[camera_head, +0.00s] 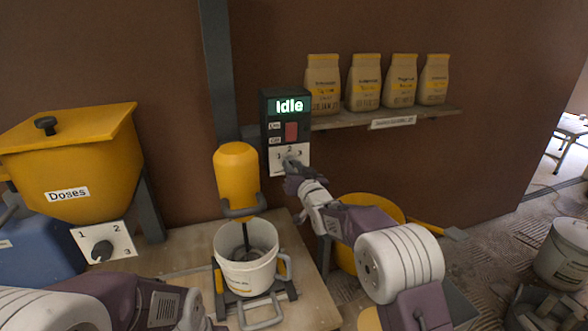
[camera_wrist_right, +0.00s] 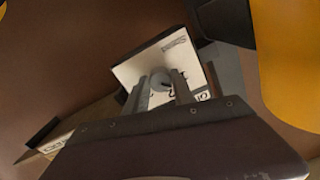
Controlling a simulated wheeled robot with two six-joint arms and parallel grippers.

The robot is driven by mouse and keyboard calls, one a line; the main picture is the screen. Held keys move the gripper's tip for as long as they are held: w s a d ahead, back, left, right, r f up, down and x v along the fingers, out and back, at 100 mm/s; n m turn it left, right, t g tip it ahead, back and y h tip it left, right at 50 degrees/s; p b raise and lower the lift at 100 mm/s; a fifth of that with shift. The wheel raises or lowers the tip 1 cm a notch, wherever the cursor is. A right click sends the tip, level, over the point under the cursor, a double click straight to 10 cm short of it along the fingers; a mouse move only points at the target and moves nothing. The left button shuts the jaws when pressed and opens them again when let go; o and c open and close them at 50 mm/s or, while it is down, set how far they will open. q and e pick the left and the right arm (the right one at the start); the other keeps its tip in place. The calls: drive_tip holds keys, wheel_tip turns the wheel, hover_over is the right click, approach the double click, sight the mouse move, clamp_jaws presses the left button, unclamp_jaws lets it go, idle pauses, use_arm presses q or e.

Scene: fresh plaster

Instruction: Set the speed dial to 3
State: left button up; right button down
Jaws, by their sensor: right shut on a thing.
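The speed dial (camera_head: 287,160) is a small grey knob on a white plate marked 1, 2 and 3, low on the dark control box (camera_head: 267,108). The box's display reads "Idle". My right gripper (camera_head: 290,168) reaches up to the plate from below right and is shut on the knob. In the right wrist view the round knob (camera_wrist_right: 161,82) sits between my two fingers, with the white plate (camera_wrist_right: 150,62) behind it. Which number the knob points at is hidden. My left arm lies along the bottom left of the head view; its fingers are cut off by the frame edge.
A red switch (camera_head: 292,132) is just above the dial plate. A shelf (camera_head: 440,111) with several bags is to the right. A yellow mixer (camera_head: 237,175) over a white bucket (camera_head: 247,272) is below left. A yellow hopper (camera_head: 75,160) with another dial (camera_head: 102,250) is far left.

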drive_tip(key=m, duration=1.5)
drive_tip(key=m+p, duration=0.1)
drive_tip(key=m, duration=0.4)
drive_tip(key=shift+m, duration=0.3)
idle(0.5)
drive_tip(key=c, duration=1.1)
unclamp_jaws()
drive_tip(key=shift+r, duration=0.1)
drive_tip(key=shift+o, duration=0.2)
drive_tip(key=shift+s, duration=0.1)
